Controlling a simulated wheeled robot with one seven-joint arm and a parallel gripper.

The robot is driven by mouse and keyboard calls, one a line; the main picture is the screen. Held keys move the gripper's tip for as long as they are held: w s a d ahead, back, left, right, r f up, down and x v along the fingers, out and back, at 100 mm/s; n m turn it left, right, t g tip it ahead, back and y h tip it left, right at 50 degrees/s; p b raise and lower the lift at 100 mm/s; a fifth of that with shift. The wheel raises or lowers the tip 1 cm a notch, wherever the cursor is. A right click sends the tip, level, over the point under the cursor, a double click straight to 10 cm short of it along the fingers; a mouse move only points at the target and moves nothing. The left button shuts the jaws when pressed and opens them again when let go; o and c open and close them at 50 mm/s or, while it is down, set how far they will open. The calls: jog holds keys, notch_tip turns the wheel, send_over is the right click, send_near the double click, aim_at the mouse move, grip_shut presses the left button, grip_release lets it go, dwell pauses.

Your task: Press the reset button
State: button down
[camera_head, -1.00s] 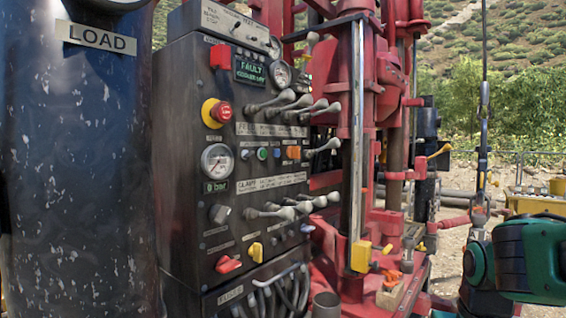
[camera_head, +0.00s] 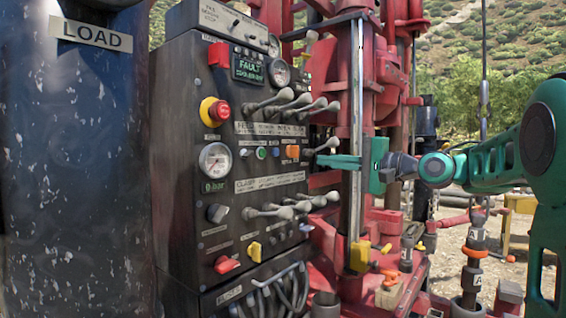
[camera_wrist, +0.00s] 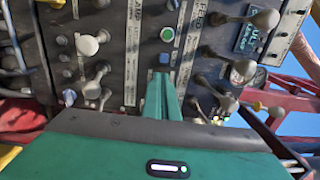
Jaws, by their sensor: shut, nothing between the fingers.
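The dark control panel (camera_head: 190,120) has a row of small buttons. A green button (camera_head: 261,153) and a blue button (camera_head: 277,152) sit side by side, left of an orange switch (camera_head: 292,152). Their labels are too small to read, so I cannot tell which is the reset button. My gripper (camera_head: 320,160) is shut and empty, its fingers pointing left at the panel, just right of the orange switch. In the wrist view, the fingertips (camera_wrist: 162,78) line up just below the blue button (camera_wrist: 164,59), with the green button (camera_wrist: 167,34) beyond it. Contact cannot be told.
Grey levers (camera_head: 290,102) stick out above the buttons, and more levers (camera_head: 285,208) below. A red emergency stop (camera_head: 220,111) sits left of them. A display (camera_head: 248,69) reads FAULT. The red rig mast (camera_head: 357,120) stands right of the panel, a blue LOAD tank (camera_head: 75,160) left.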

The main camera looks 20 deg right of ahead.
aim_at(277, 156)
jog(key=shift+w+a, duration=0.1)
jog(key=x, duration=1.3)
jog(key=shift+w+a, duration=0.2)
jog(key=shift+w, duration=0.1)
